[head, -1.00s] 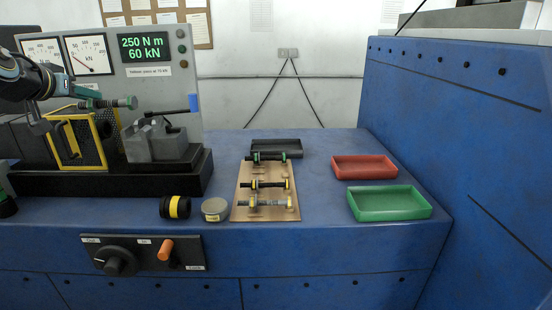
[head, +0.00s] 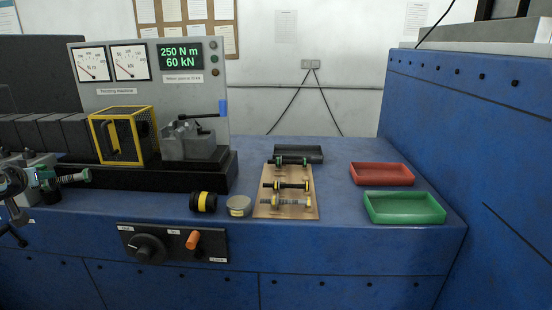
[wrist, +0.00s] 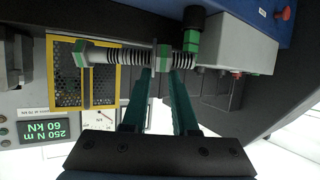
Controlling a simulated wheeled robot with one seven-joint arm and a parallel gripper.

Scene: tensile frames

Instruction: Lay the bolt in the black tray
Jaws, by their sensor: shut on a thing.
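My gripper (head: 45,181) is at the far left of the head view, low in front of the testing machine. It is shut on a bolt (head: 74,178), which sticks out to the right, roughly level. The black tray (head: 315,151) lies on the blue bench behind the wooden board, well right of my gripper.
The wooden board (head: 263,209) carries several bolt-like pieces. A red tray (head: 382,181) and a green tray (head: 404,217) lie to its right. A black-yellow cylinder (head: 203,202) and a round tin (head: 239,206) stand left of it. The yellow-framed guard (head: 122,135) and vise (head: 188,143) rise behind.

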